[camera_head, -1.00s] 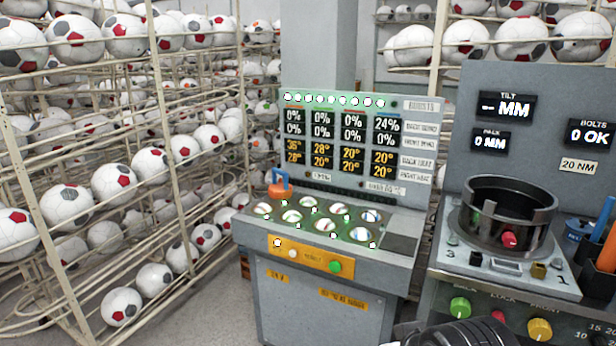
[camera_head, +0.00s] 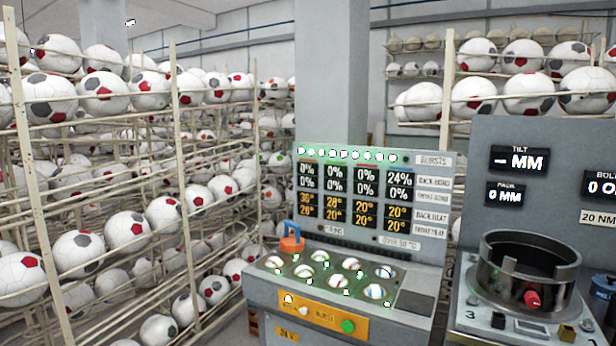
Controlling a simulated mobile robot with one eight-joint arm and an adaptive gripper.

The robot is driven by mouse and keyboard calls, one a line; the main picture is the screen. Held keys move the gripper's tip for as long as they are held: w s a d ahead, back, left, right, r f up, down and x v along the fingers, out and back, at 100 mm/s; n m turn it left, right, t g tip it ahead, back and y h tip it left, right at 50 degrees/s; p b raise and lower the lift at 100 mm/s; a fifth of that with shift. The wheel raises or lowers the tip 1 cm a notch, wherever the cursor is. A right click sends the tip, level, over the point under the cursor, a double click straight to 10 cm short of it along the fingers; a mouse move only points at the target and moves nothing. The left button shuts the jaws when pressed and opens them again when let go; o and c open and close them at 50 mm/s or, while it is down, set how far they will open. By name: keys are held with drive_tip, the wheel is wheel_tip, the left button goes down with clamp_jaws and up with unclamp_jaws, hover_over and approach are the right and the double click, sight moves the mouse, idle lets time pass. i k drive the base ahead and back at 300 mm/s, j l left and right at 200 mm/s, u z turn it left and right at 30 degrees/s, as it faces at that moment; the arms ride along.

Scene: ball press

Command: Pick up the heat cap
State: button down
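An orange cap with a blue loop handle (camera_head: 291,243), which looks like the heat cap, sits at the back left of the grey console's top (camera_head: 265,277), near the left end of the display panel. It stands upright beside a set of round sockets (camera_head: 340,276) holding small white balls with coloured marks. My gripper is out of view, so nothing shows near the cap.
The display panel (camera_head: 428,215) rises behind the sockets. A yellow strip with buttons (camera_head: 322,315) is on the console's front. At right stands another station with a dark metal ring (camera_head: 530,295). Wire racks of footballs (camera_head: 130,228) fill the left side.

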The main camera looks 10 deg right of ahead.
sight(289, 244)
drive_tip(key=i+u, duration=0.25)
drive_tip(key=i, duration=0.3)
drive_tip(key=i+u, duration=0.3)
drive_tip(key=i, duration=0.25)
drive_tip(key=i+l+u, duration=0.25)
drive_tip(key=i, duration=0.25)
drive_tip(key=i+l+u, duration=0.25)
drive_tip(key=i, duration=0.3)
drive_tip(key=j, duration=0.1)
